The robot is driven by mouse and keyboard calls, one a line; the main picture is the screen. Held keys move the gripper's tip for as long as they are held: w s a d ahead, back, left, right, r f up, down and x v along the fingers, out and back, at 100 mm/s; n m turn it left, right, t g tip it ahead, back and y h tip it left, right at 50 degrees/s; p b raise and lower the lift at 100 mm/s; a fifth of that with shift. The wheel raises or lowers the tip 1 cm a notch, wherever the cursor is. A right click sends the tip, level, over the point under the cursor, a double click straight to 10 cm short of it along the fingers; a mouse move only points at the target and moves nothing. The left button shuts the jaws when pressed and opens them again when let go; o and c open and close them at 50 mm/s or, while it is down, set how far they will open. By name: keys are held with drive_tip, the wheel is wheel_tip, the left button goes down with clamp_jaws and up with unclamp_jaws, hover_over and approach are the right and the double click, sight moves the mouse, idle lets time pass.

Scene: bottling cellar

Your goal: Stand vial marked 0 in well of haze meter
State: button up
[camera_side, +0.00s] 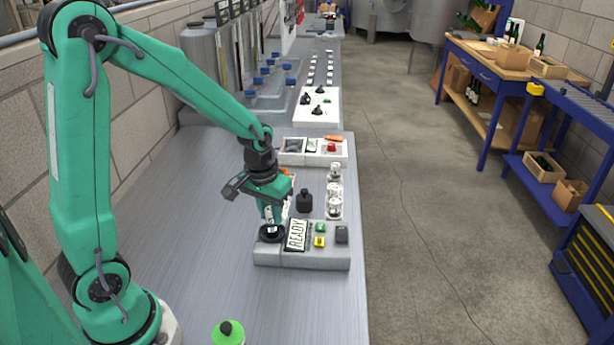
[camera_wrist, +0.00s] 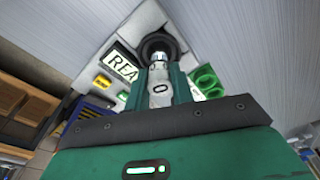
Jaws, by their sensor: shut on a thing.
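The haze meter (camera_side: 325,257) is a grey box on the bench with a READY display and coloured buttons. Its well is a round black ring (camera_side: 271,233) at the box's left end, also in the wrist view (camera_wrist: 161,43). My gripper (camera_side: 270,220) is directly above the well, pointing down. In the wrist view it (camera_wrist: 161,84) is shut on the clear vial marked 0 (camera_wrist: 159,88), whose label faces the camera. The vial's far end lines up with the well opening. I cannot tell how deep it sits.
Several clear vials (camera_side: 334,200) stand in a row behind the meter, beside a black bottle-shaped item (camera_side: 304,201). The bench left of the meter is clear.

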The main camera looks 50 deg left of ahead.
sight(270, 225)
drive_tip(key=shift+s+f, duration=0.1)
drive_tip(key=shift+f, duration=2.15)
idle(0.8)
drive_tip(key=o, duration=0.9)
drive_tip(key=shift+c, duration=1)
drive_tip(key=shift+a+r, duration=0.1)
drive_tip(key=shift+r, duration=0.05)
